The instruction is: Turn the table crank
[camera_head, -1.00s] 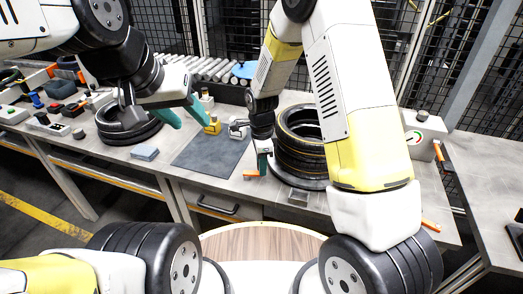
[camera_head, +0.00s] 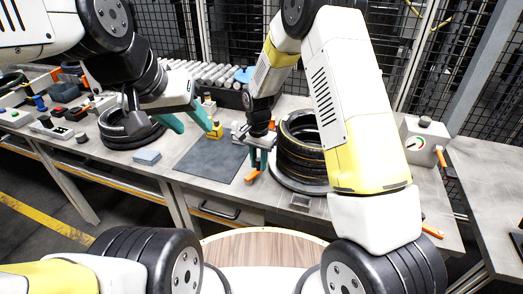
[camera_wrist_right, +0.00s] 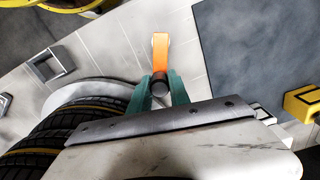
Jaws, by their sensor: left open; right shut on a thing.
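The table crank (camera_head: 251,176) is a short orange arm at the front of the grey workbench, beside the round plate under the tyre stack. My right gripper (camera_head: 258,160) points down at it. In the right wrist view the orange crank arm (camera_wrist_right: 161,48) extends away from a dark round knob, and the teal fingers of the right gripper (camera_wrist_right: 160,92) are closed on either side of this knob. My left gripper (camera_head: 197,127) is open and empty, with its teal fingers spread above the bench, near the dark mat.
A stack of black tyres (camera_head: 300,155) stands right of the crank; another tyre (camera_head: 125,130) lies at the left. A dark mat (camera_head: 212,158), a blue-grey block (camera_head: 147,157) and a yellow object (camera_head: 215,131) are on the bench. A gauge box (camera_head: 423,140) stands at the right.

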